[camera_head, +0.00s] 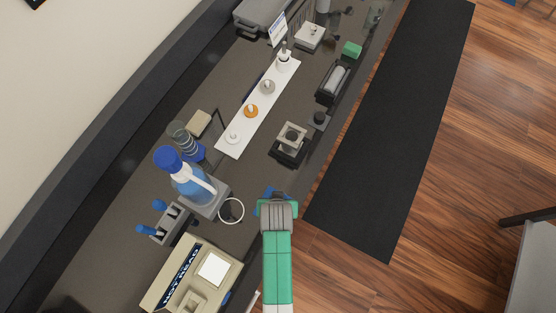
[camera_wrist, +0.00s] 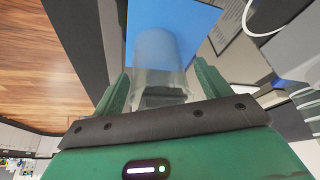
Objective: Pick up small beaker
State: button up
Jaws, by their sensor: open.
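The small beaker (camera_wrist: 158,62) is a clear cylinder in the wrist view, seen against a blue mat (camera_wrist: 200,18). It lies between the two green fingers of my gripper (camera_wrist: 162,80), which are open on either side of it. I cannot tell whether either finger touches the glass. In the head view my gripper (camera_head: 277,205) is at the counter's right edge, over the blue mat (camera_head: 270,192). The gripper hides the beaker there.
Beyond are a small stand (camera_head: 290,140) and a white strip (camera_head: 270,98) with round items. A black floor mat (camera_head: 395,130) lies right.

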jog(key=shift+x, duration=0.85)
jog(key=shift+w+d, duration=0.1)
jog(key=c, duration=1.2)
jog(key=shift+r, duration=0.1)
jog(key=shift+r, duration=0.1)
